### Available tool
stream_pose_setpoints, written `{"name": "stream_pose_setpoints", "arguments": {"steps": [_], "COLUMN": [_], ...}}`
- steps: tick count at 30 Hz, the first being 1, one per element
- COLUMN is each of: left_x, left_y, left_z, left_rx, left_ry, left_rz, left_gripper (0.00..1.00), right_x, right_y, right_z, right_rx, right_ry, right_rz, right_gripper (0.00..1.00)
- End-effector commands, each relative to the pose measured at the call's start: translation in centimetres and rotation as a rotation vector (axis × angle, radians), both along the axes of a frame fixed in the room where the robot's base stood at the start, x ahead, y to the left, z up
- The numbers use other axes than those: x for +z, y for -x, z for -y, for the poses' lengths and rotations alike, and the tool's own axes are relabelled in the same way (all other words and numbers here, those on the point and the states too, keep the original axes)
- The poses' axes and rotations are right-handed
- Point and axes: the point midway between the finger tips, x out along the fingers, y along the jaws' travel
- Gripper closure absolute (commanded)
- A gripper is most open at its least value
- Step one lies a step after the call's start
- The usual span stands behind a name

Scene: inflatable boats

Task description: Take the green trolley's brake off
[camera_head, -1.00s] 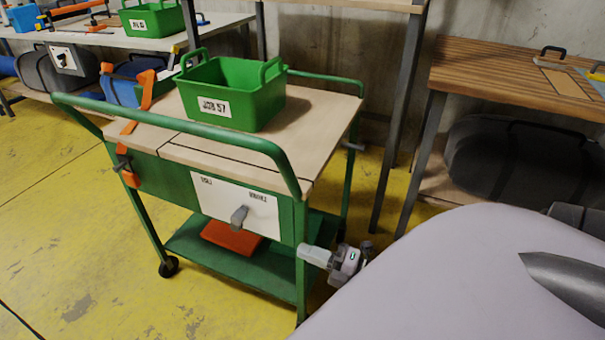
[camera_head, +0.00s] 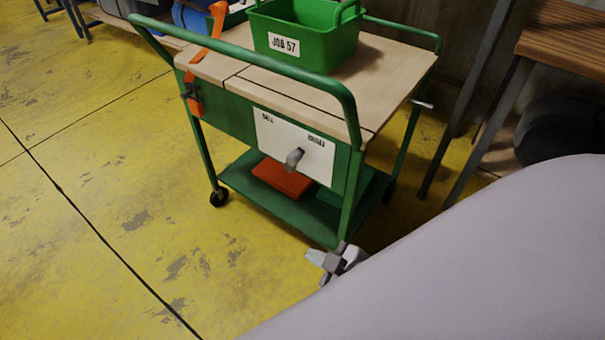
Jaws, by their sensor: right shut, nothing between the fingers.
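The green trolley (camera_head: 230,125) stands in the upper middle, with a wooden top and a green push bar. On its near side is a white panel (camera_head: 312,163) with two small words, too blurred to read surely. A grey lever (camera_head: 295,157) sits between and below the words and leans up to the right, toward the right-hand word. My right gripper (camera_head: 318,257) is shut and empty, low by the foot of the trolley's near right leg, below and right of the lever and apart from it. My left gripper is out of view.
A green bin (camera_head: 325,48) marked JOB 57 stands on the trolley top. An orange clamp (camera_head: 206,55) is at its left end, and an orange item (camera_head: 282,178) lies on the lower shelf. A wooden bench (camera_head: 570,35) is at right. The yellow floor at left is clear.

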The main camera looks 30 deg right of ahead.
Motion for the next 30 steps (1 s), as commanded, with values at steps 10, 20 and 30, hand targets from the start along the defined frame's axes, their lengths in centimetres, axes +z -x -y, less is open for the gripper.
{"name": "stream_pose_setpoints", "arguments": {"steps": [10, 20, 30], "left_x": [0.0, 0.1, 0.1], "left_y": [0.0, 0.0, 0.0], "left_z": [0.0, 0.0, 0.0], "left_rx": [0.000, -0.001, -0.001], "left_ry": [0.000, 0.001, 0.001], "left_rz": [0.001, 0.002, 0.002], "left_gripper": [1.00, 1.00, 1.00], "right_x": [1.3, 1.3, 1.3], "right_y": [3.0, 3.0, 3.0], "right_z": [-3.5, -3.6, -3.6], "right_rx": [-0.220, -0.223, -0.223], "right_ry": [-0.349, -0.358, -0.357], "right_rz": [-0.151, -0.151, -0.150], "right_gripper": [1.00, 1.00, 1.00]}}
